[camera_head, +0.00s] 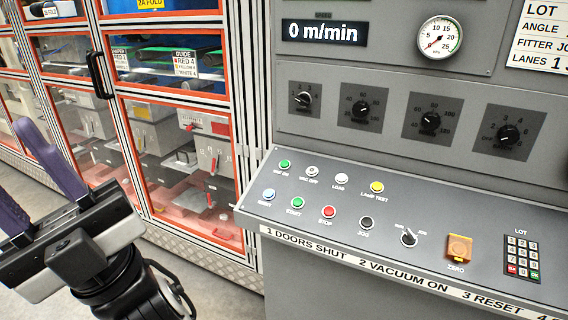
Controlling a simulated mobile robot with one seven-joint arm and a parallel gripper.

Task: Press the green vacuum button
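The green vacuum button (285,164), labelled VAC ON, is at the left end of the back row on the sloped grey control panel (430,217). A second green button (297,202), labelled START, is in the row in front of it. My gripper (14,160) is at the left edge of the view, well left of the panel and apart from it. Its two purple fingers are spread with nothing visible between them. One finger is partly cut off by the picture's edge.
A vacuum gauge (440,37) reads low. An orange-framed cabinet (236,120) with clear doors stands left of the panel.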

